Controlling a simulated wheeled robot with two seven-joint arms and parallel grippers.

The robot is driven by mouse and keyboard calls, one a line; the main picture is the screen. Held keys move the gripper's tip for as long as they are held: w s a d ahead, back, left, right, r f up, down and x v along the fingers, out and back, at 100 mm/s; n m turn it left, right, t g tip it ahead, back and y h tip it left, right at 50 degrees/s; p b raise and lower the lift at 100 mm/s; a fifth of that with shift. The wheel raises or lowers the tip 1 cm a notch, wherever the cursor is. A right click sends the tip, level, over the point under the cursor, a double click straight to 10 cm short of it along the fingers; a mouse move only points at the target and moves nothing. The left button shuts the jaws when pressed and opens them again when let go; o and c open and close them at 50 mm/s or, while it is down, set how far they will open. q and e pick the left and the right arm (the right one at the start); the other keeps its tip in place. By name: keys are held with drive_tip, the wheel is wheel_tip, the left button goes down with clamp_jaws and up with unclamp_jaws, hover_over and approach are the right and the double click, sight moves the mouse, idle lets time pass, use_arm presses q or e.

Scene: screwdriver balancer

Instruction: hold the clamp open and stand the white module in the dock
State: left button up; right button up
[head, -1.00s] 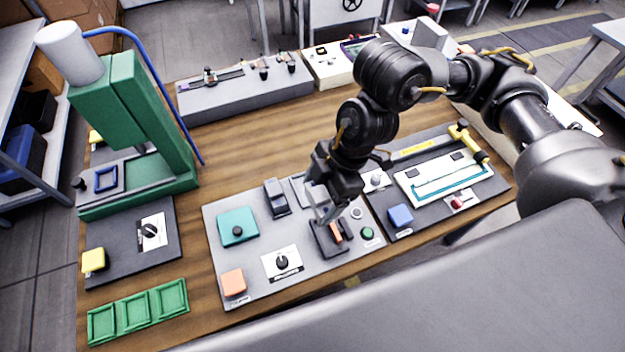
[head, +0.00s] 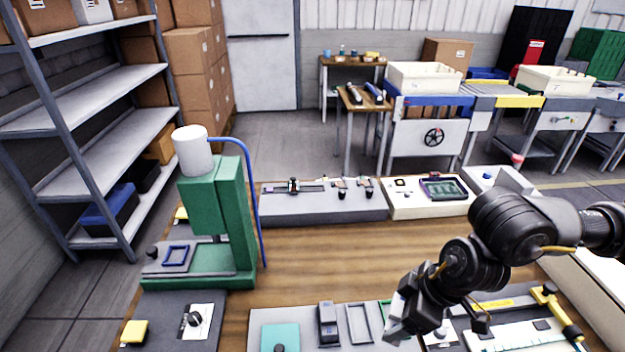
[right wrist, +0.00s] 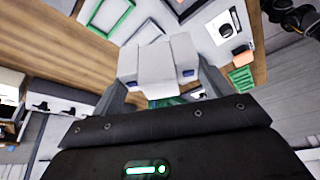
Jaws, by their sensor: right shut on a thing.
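My right gripper (head: 398,330) is low in the head view, above the back right part of the grey panel. It is shut on the white module (right wrist: 153,62), a pale block between its two fingers in the right wrist view. In the head view the module (head: 406,310) is partly hidden by the gripper. The clamp is below the edge of the head view. I cannot tell which part is the dock. My left gripper does not show.
A green press (head: 222,225) with a white cylinder stands at the left. A grey fixture bar (head: 322,208) and a white box (head: 425,208) line the table's back. A yellow-handled tool (head: 560,305) lies at right. The wooden middle (head: 340,260) is clear.

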drive_tip(key=w+d+r+m, duration=0.2)
drive_tip(key=w+d+r, duration=0.1)
drive_tip(key=w+d, duration=0.1)
drive_tip(key=shift+w+d+t, duration=0.15)
drive_tip(key=shift+d+t, duration=0.25)
drive_tip(key=shift+d, duration=0.1)
drive_tip(key=shift+a, duration=0.1)
